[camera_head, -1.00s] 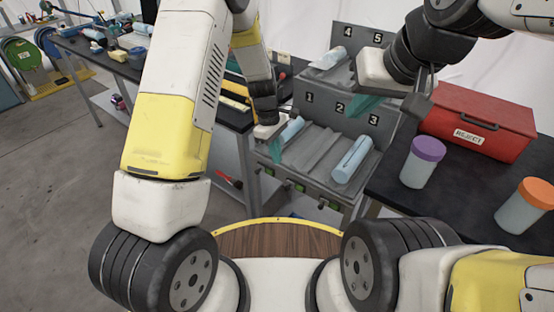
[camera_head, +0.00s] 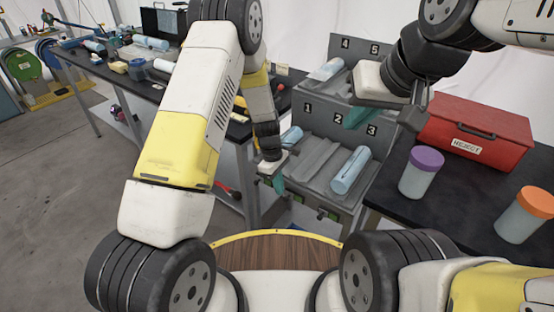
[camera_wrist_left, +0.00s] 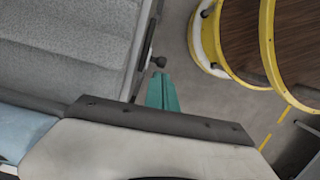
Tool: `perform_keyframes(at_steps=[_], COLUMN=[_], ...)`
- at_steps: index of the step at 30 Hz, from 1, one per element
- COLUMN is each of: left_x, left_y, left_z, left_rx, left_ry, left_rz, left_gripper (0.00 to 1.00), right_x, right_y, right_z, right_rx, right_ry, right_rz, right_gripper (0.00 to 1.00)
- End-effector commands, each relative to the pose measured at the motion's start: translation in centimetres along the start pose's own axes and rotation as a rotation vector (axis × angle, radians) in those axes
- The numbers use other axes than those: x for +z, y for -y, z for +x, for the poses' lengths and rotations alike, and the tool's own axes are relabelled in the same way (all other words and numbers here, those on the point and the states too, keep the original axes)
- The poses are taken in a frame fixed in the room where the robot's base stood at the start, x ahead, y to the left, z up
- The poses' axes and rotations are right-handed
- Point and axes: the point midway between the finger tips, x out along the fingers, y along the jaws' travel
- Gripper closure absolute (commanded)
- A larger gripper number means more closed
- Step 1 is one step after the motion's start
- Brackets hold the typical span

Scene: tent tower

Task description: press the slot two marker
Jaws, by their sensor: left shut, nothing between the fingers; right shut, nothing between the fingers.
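The grey rack (camera_head: 305,190) has slots labelled 1, 2 and 3 below, with the slot two number plate (camera_head: 338,119) at the back. Slot two (camera_head: 318,165) looks empty. Small knobs and green patches (camera_head: 322,214) line the rack's front edge; which one is the slot two marker I cannot tell. My left gripper (camera_head: 279,184), teal-tipped and shut, is low at the front of slot one. In the left wrist view its tips (camera_wrist_left: 163,93) are just below a dark knob (camera_wrist_left: 158,62), seemingly apart from it. My right gripper (camera_head: 358,114) is shut above the upper right of the rack.
A cluttered bench (camera_head: 118,75) is at left.

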Motion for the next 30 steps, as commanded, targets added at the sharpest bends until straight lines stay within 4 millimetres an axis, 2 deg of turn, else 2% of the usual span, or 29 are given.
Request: perform_keyframes(at_steps=[6,17,25,30], left_x=[-0.1,0.1,3.6,4.0], left_y=[0.0,0.0,0.3,0.3], left_z=[1.5,1.6,2.2,2.4], left_rx=[0.0,0.001,0.0,0.0], left_ry=[0.0,0.0,0.0,0.001], left_rz=[-0.001,0.0,0.003,0.0], left_gripper=[1.0,1.0,1.0,1.0], right_x=[0.0,0.0,0.0,0.0], right_y=[0.0,0.0,0.0,0.0], right_z=[0.0,0.0,0.0,0.0], right_rx=[0.0,0.0,0.0,0.0], right_ry=[0.0,0.0,0.0,0.0], right_rz=[0.0,0.0,0.0,0.0], right_gripper=[1.0,1.0,1.0,1.0])
